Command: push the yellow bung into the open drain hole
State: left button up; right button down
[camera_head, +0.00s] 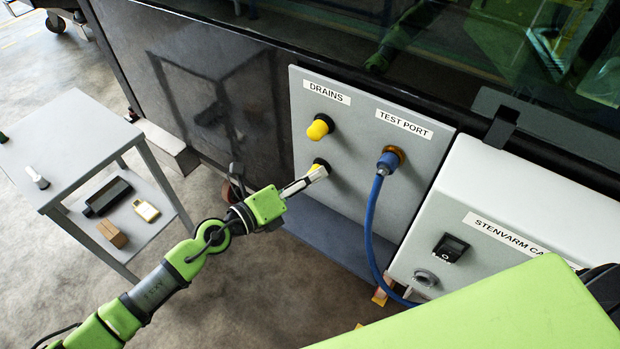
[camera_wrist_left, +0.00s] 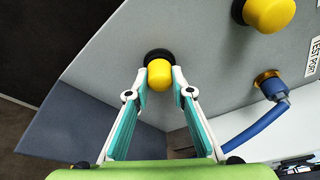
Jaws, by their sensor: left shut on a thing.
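The yellow bung (camera_wrist_left: 159,76) is between the fingertips of my left gripper (camera_wrist_left: 160,88), which is shut on it. The bung sits in front of the black-ringed lower drain hole (camera_wrist_left: 158,54) in the grey panel, overlapping the ring in the wrist view; how deep it sits I cannot tell. In the head view my left gripper (camera_head: 318,173) reaches the panel under the DRAINS label, and only a little of the bung (camera_head: 317,164) shows above the fingers. The hole is hidden there. My right gripper is not in view.
A second yellow bung (camera_head: 319,127) fills the upper drain. To its right, a blue plug (camera_head: 388,161) with a hanging blue cable sits in the test port. A white box (camera_head: 505,215) stands right of the panel. A grey trolley (camera_head: 75,140) holding small items stands left.

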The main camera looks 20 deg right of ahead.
pick_arm(q)
jog(key=o, duration=1)
jog(key=shift+a, duration=0.1)
jog(key=v, duration=1.1)
jog(key=shift+s+a, duration=0.1)
jog(key=shift+a, duration=0.3)
jog(key=o, duration=1.2)
